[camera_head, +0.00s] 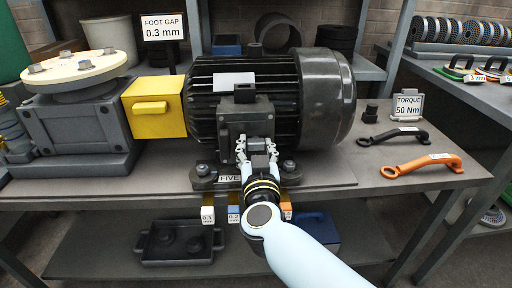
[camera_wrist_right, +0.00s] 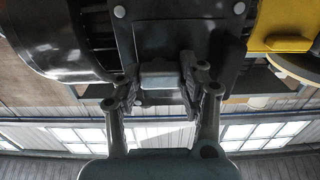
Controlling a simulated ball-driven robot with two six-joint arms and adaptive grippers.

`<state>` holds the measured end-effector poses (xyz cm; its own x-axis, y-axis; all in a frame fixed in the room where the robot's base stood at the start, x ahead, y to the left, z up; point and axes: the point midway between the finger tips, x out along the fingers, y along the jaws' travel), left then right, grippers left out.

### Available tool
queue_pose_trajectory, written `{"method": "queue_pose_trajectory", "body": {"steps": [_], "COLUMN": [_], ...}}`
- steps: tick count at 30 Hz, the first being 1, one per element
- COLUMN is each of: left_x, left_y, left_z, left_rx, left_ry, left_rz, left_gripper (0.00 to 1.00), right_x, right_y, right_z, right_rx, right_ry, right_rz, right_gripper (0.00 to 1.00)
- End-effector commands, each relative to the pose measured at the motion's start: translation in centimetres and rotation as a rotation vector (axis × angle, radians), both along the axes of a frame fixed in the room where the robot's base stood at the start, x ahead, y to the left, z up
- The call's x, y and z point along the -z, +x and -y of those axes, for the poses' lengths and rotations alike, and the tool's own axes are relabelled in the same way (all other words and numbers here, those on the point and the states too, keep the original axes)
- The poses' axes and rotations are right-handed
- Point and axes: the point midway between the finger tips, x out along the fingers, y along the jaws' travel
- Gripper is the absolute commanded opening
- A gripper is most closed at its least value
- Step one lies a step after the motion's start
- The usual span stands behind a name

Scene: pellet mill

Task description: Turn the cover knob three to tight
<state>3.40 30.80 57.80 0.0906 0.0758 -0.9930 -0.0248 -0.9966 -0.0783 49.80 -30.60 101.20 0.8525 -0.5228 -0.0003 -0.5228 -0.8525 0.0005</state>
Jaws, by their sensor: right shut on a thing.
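The black finned motor (camera_head: 205,95) stands on the table, with a grey cover box (camera_head: 230,120) on its front. My right gripper (camera_head: 257,150) reaches up to the low front of this box. Its two fingers are closed on a small grey block-like knob, which shows between the fingertips in the right wrist view (camera_wrist_right: 160,80). The fingers hide most of the knob in the head view, and no number can be read on it. Bolt heads (camera_wrist_right: 120,11) show on the cover in the right wrist view. My left gripper is not in view.
A black wrench (camera_head: 395,137) and an orange wrench (camera_head: 425,164) lie to the right, by a sign reading "TORQUE 50 Nm" (camera_head: 407,105). A yellow box (camera_head: 155,107) is left of the motor.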

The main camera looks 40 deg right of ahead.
Motion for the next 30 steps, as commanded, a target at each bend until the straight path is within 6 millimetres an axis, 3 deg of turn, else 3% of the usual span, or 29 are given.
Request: {"method": "queue_pose_trajectory", "body": {"steps": [3, 14, 30], "left_x": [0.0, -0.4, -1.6], "left_y": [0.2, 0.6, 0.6], "left_z": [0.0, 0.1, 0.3], "left_rx": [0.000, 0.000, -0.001], "left_ry": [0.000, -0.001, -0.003], "left_rz": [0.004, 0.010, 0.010], "left_gripper": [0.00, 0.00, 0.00], "right_x": [0.0, 0.0, 0.0], "right_y": [0.0, 0.0, 0.0], "right_z": [0.0, 0.0, 0.0], "right_rx": [0.000, 0.000, 0.000], "right_ry": [0.000, 0.062, 0.448], "right_rz": [0.000, 0.037, 0.274], "right_gripper": [0.08, 0.08, 0.08]}}
